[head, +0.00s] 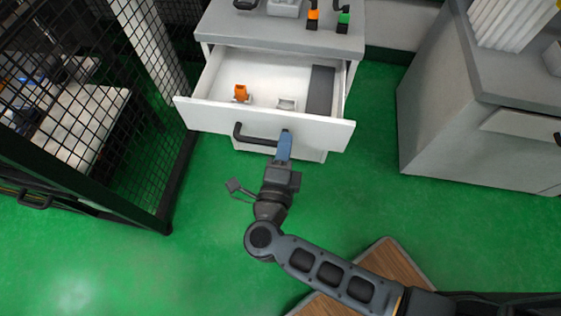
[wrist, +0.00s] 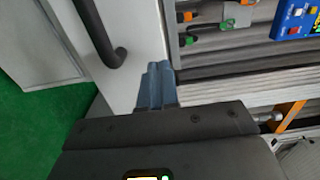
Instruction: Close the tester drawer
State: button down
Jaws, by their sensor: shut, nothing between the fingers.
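The tester drawer (head: 212,115) stands pulled out from the grey cabinet (head: 290,38) in the head view. Its white front has a dark bar handle (head: 253,139), which also shows in the wrist view (wrist: 107,45). My gripper (head: 285,134) is shut and empty. Its blue fingertips are at the drawer front, just right of the handle; they also show in the wrist view (wrist: 157,75). I cannot tell whether they touch the front. Inside the drawer are an orange item (head: 241,92), a small white tray (head: 287,104) and a dark grey strip (head: 320,90).
Orange (head: 313,17) and green (head: 344,20) items stand on the cabinet top. A black mesh fence (head: 120,130) is at the left and a grey cabinet (head: 440,120) at the right. A wooden board (head: 390,262) lies at the bottom. Green floor is clear between.

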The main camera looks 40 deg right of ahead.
aim_at(290, 118)
jog(key=shift+x, duration=2.2)
jog(key=b+x, duration=0.1)
jog(key=x, duration=2)
jog(key=shift+b, duration=0.35)
jog(key=shift+d, duration=0.1)
